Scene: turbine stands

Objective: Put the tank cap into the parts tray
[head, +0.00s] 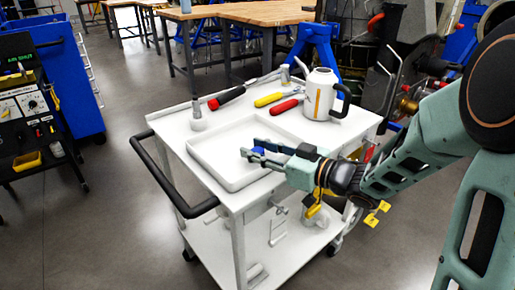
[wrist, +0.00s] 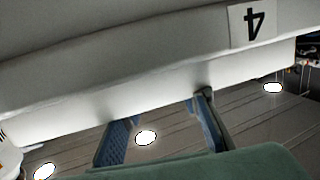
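The parts tray (head: 213,166), white and shallow with a low rim, lies on the white cart. My gripper (head: 250,150) reaches in from the right over the tray's right part. In the wrist view its two fingers (wrist: 162,120) stand apart with blue inner faces, and nothing shows between them. A small bright blue patch (head: 258,150) shows between the fingers in the head view. I cannot tell whether it is the tank cap in the tray or part of the gripper. No other cap is clearly made out.
A white canister (head: 318,95) with a black handle stands at the cart's back right. Red-handled and yellow-handled tools (head: 268,100) lie behind the tray. A small pale fitting (head: 197,117) stands at the back left. A black push handle (head: 168,175) edges the cart's left side.

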